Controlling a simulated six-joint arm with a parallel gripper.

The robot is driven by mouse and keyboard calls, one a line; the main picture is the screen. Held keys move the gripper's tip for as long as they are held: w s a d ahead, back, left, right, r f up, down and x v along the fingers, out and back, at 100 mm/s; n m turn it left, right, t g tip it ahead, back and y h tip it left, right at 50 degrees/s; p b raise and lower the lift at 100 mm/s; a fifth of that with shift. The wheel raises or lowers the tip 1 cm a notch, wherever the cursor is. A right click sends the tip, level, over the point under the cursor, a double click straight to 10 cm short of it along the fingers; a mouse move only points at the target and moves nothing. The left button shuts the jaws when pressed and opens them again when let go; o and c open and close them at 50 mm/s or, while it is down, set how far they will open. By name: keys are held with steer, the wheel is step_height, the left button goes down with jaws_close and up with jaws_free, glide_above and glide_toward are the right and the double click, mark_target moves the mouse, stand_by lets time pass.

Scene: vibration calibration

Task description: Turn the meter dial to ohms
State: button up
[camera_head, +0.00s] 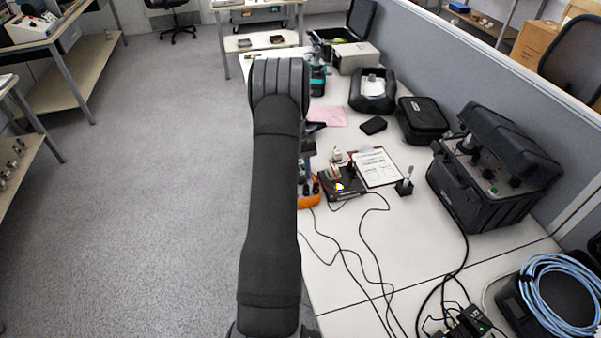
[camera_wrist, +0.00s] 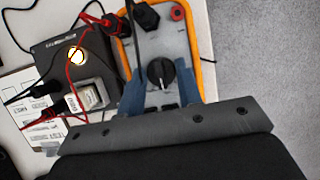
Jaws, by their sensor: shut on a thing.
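The meter (camera_wrist: 177,36) has a grey face and an orange rim and fills the upper middle of the wrist view. The dial's printed markings are too small to read. In the head view, the orange meter (camera_head: 309,198) shows only in part beside my arm, which hides the dial and most of my gripper.
A dark box (camera_wrist: 75,60) with red and black leads stands left of the meter in the wrist view. A clipboard (camera_head: 376,167) lies beyond it. A large black case (camera_head: 490,180) stands at the right. Cables cross the front of the white bench (camera_head: 340,255).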

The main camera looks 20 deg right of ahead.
stand_by(0.3)
steer(key=o, duration=1)
steer(key=v, duration=1.7)
steer(key=shift+w+r, duration=0.1)
steer(key=shift+r, duration=0.05)
